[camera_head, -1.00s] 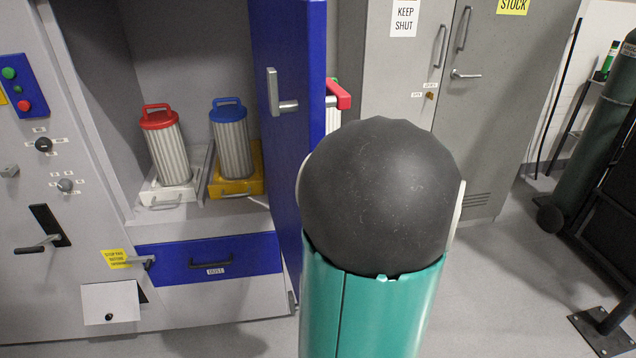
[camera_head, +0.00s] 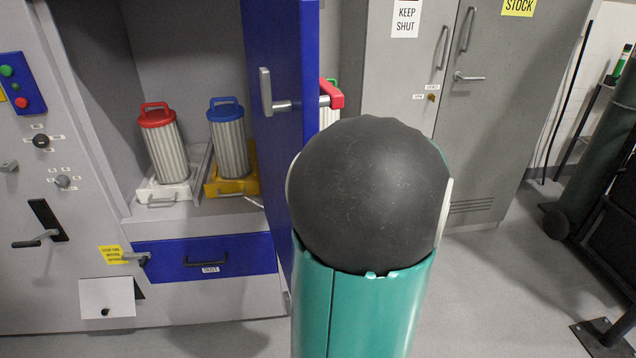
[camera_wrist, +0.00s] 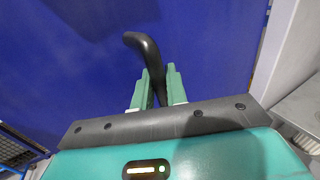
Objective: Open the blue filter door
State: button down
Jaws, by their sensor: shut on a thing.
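The blue filter door (camera_head: 282,130) stands swung out from the cabinet at the left, its open interior showing. A lever handle (camera_head: 268,92) sits on the door's left face. In the wrist view, the blue door (camera_wrist: 215,50) fills most of the picture, and a dark curved handle (camera_wrist: 146,48) rises between the two green fingers. My gripper (camera_wrist: 158,88) is shut on this handle. In the head view, my arm hides the gripper and the lower right part of the door.
Inside the cabinet stand a red-topped filter (camera_head: 168,150) and a blue-topped filter (camera_head: 228,140) on pull-out trays. Below is a blue drawer (camera_head: 240,256). Grey lockers (camera_head: 470,120) stand behind right. A gas cylinder (camera_head: 600,150) is at far right. Floor between is clear.

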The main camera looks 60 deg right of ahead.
jog(key=c, duration=1.5)
grip_release()
jog(key=v, duration=1.3)
jog(key=shift+s+d, duration=0.1)
jog(key=shift+s, duration=0.15)
jog(key=shift+s, duration=0.1)
